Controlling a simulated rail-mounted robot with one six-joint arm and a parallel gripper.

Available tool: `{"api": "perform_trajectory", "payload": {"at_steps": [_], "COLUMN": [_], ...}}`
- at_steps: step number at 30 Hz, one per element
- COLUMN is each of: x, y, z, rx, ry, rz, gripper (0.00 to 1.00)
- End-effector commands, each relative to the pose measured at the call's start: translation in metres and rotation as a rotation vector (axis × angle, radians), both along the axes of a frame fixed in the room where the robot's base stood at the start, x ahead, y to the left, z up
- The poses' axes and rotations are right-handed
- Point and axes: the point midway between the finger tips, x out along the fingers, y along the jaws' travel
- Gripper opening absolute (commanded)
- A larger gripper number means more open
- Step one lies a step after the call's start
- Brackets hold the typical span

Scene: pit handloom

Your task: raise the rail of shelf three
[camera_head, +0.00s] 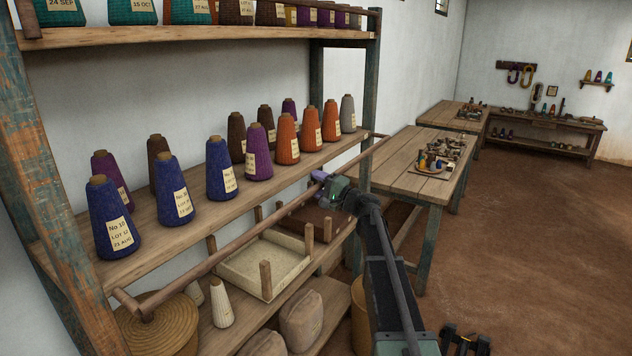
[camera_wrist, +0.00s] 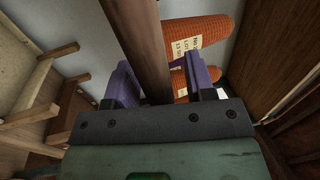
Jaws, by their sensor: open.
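The rail (camera_head: 230,247) is a long round wooden rod along the front of the middle shelf (camera_head: 200,205), which holds the cones. Its left part hangs lower than the board's front edge, and it stretches to the right post. My gripper (camera_head: 319,178) is at the right half of the rail, its purple fingers open. In the wrist view the rail (camera_wrist: 142,45) passes between the open fingers of my gripper (camera_wrist: 161,72), with a gap visible on the right side. Whether a finger touches the rail is unclear.
Blue, purple, brown, orange and grey cones (camera_head: 221,170) stand on that shelf behind the rail. Below are a pale tray with pegs (camera_head: 262,262), a woven basket (camera_head: 158,325) and sacks (camera_head: 301,320). A table (camera_head: 415,165) stands right of the rack; the floor further right is clear.

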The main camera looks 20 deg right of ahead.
Motion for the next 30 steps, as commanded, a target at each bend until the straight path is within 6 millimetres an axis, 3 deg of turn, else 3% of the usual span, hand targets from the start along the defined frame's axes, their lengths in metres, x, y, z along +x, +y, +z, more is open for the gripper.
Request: {"api": "perform_trajectory", "payload": {"at_steps": [8,15,18,25,30], "x": [0.002,0.002,0.002,0.002,0.005], "y": [0.002,0.002,0.002,0.004,0.019], "z": [0.000,0.000,0.000,0.001,0.006], "rx": [0.000,0.000,0.000,-0.003,-0.021], "ry": [0.000,0.000,0.000,0.003,0.024], "rz": [-0.001,-0.001,-0.001,0.002,0.019], "gripper": [0.48,0.11,0.00,0.00,0.00]}}
